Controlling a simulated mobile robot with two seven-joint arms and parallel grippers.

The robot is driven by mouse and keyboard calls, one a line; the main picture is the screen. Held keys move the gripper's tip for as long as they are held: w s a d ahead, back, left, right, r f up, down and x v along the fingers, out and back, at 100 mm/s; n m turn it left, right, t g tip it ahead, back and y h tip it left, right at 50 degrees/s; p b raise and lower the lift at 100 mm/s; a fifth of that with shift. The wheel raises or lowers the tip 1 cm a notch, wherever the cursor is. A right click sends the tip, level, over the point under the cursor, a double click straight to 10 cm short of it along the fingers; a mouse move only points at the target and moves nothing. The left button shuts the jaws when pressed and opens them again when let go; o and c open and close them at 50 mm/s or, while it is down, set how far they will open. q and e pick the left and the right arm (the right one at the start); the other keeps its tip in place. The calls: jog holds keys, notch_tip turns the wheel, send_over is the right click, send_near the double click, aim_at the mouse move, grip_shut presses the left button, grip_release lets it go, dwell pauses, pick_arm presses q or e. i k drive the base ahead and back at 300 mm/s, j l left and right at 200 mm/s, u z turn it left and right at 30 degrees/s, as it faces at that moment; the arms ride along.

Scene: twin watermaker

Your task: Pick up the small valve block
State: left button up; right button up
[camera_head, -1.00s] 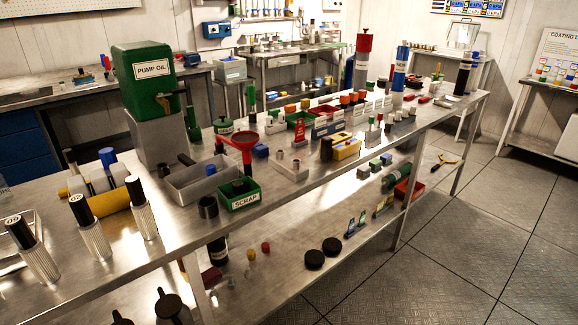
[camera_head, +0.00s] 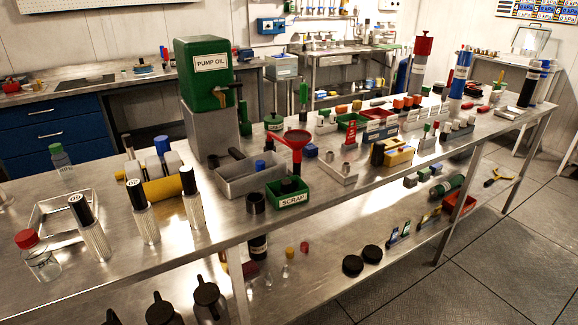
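I cannot tell for sure which thing is the small valve block. Neither of my grippers shows in the view.
The green pump oil tank (camera_head: 204,72) stands on a grey stand. A grey tray (camera_head: 240,175) and green scrap bin (camera_head: 288,193) are in front. Black-capped cylinders (camera_head: 90,228) and a red-capped jar (camera_head: 38,256) stand at the left.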

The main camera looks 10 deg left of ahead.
aim_at(343, 172)
jog(key=i+l+u, duration=0.15)
jog(key=u, duration=0.25)
jog(key=l+u, duration=0.4)
jog(key=i+l+u, duration=0.2)
jog(key=l, duration=0.2)
jog(key=l+u, duration=0.2)
jog(key=l, duration=0.2)
jog(key=l+u, duration=0.25)
jog(key=l, duration=1.3)
jog(key=l+u, duration=0.15)
jog(key=l, duration=0.65)
jog(key=k, duration=0.05)
